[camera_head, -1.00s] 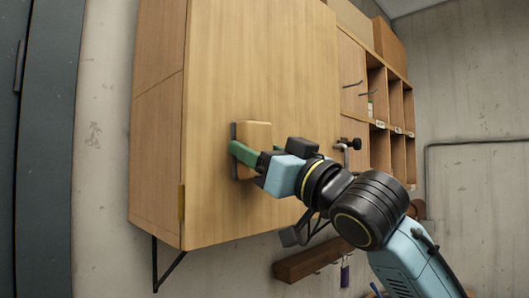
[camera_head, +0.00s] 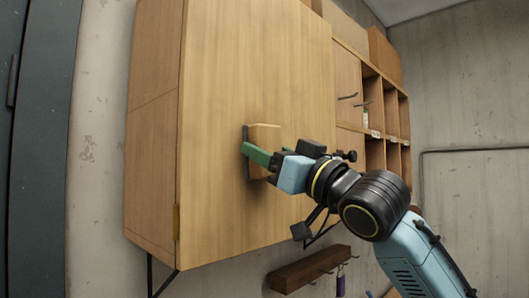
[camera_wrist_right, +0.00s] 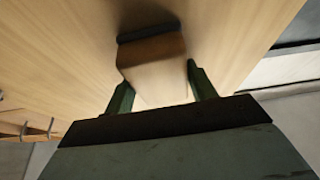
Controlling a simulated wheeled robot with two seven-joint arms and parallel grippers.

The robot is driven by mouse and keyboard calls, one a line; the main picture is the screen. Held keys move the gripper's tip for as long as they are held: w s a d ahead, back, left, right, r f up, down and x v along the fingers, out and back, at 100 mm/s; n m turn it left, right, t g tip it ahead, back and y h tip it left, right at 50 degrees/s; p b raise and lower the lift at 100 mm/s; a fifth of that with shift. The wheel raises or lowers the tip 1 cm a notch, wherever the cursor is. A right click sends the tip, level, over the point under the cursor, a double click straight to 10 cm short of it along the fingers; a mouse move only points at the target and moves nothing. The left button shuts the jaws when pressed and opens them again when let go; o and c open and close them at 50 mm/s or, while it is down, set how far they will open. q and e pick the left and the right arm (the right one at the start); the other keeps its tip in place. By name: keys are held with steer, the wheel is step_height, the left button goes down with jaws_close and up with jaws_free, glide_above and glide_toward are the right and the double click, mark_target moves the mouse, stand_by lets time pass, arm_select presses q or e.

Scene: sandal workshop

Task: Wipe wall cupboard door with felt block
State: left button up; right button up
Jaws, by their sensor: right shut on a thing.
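The wall cupboard door (camera_head: 235,75) is a broad pale wood panel, and it fills much of the right wrist view (camera_wrist_right: 60,50). The felt block (camera_head: 265,137) has a wooden body with a dark felt pad on the door side. It shows in the right wrist view (camera_wrist_right: 155,70) with the dark felt at or against the door; I cannot tell how firmly it touches. My right gripper (camera_head: 262,157), with green fingers, is shut on the block's wooden body, with a finger on each side in the wrist view (camera_wrist_right: 160,92). My left gripper is not in view.
An open pigeonhole shelf (camera_head: 375,110) with hooks adjoins the cupboard at right. A wooden hook rail (camera_head: 308,270) hangs below on the concrete wall. A dark cabinet (camera_head: 40,120) stands at far left. The door's upper and left areas are clear.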

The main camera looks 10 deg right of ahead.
mark_target(240, 144)
steer(key=shift+w+d, duration=1.95)
steer(key=shift+d, duration=1)
steer(key=shift+s+a+b, duration=0.15)
steer(key=shift+s+a, duration=0.5)
steer(key=shift+a, duration=0.35)
steer(key=shift+s+a+b, duration=0.2)
steer(key=shift+s+a, duration=0.45)
steer(key=shift+a, duration=0.35)
steer(key=shift+s+a+b, duration=0.15)
steer(key=shift+s+a, duration=0.5)
steer(key=shift+a, duration=0.35)
steer(key=shift+s, duration=0.1)
steer(key=shift+s+a, duration=0.45)
steer(key=shift+a, duration=0.3)
steer(key=shift+s+a, duration=0.45)
steer(key=shift+a, duration=0.25)
steer(key=shift+d, duration=0.1)
steer(key=shift+s+d, duration=0.4)
steer(key=shift+s, duration=0.25)
steer(key=shift+s+d+b, duration=0.25)
steer(key=shift+s+d, duration=0.35)
steer(key=shift+s, duration=0.3)
steer(key=shift+s+d+b, duration=0.25)
steer(key=shift+s+d, duration=0.35)
steer(key=shift+s, duration=0.3)
